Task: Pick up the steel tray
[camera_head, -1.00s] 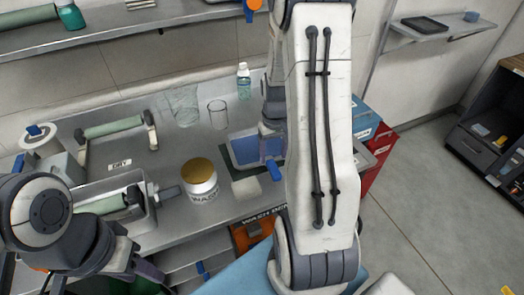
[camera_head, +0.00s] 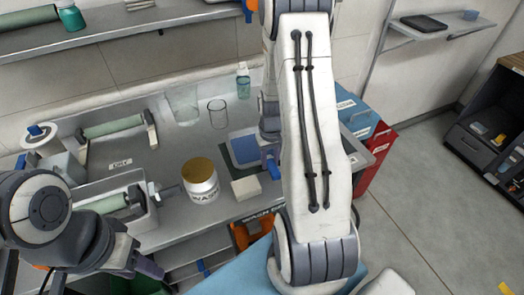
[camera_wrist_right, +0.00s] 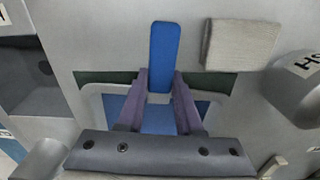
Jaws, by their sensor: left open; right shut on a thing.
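The steel tray (camera_head: 243,149) has a pale metal rim and a blue inside. It is at the middle of the bench in the head view, and its rim also shows in the right wrist view (camera_wrist_right: 92,90). A flat blue handle (camera_wrist_right: 161,40) is at its edge. My right gripper (camera_wrist_right: 160,78) has its two purple fingers shut on this handle, one on each side. In the head view my right arm hides part of the tray and most of that gripper. My left gripper (camera_head: 156,271) is open and empty at the lower left, in front of the bench.
A white jar with a gold lid (camera_head: 200,180) and a pale block (camera_head: 246,188) stand near the tray. Glass beakers (camera_head: 218,112) and a small bottle (camera_head: 243,80) are behind. A metal tray with a roller (camera_head: 128,200) is at left. A red case (camera_head: 378,150) stands right.

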